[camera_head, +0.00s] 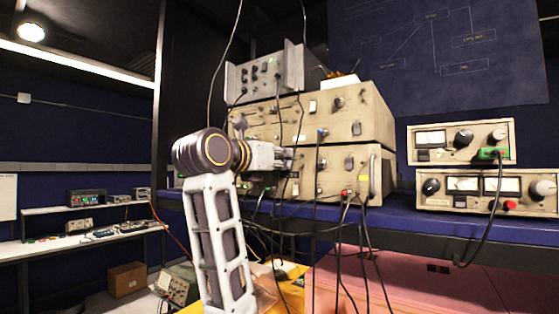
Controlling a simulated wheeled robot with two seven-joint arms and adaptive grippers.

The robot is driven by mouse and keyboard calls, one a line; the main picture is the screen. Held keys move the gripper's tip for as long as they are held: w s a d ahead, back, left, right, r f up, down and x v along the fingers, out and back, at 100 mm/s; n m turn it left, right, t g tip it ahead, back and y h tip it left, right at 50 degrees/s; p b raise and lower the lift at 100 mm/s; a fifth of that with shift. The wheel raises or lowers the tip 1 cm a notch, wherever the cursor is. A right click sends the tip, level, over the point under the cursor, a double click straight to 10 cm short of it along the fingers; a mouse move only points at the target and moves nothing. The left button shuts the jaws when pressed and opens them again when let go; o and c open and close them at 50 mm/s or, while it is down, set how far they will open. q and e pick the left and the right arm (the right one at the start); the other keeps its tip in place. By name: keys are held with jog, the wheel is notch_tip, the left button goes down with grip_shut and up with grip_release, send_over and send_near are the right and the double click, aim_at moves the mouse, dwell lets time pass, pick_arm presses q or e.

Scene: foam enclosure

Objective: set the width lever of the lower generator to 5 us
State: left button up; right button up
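The lower generator (335,172) is a beige box on the shelf, under a second beige generator (375,110) of similar build. Its front has knobs, a dark switch, a handle and plugged cables. The arm and gripper hide that part. I cannot tell whether the fingers touch anything or are open. The width lever and its scale cannot be made out.
A grey instrument (265,75) sits on top of the stack. Beige meter units (455,143) stand to the right on the blue shelf (440,222). Black cables (315,220) hang before the generators, close to my gripper. A white bench (50,245) stands far left.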

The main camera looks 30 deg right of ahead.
jog(key=shift+o, duration=0.4)
jog(key=shift+a, duration=0.1)
jog(key=v, duration=1.1)
jog(key=shift+s+a, duration=0.2)
jog(key=shift+a, duration=0.15)
jog(key=shift+d+f, duration=0.1)
dwell(0.5)
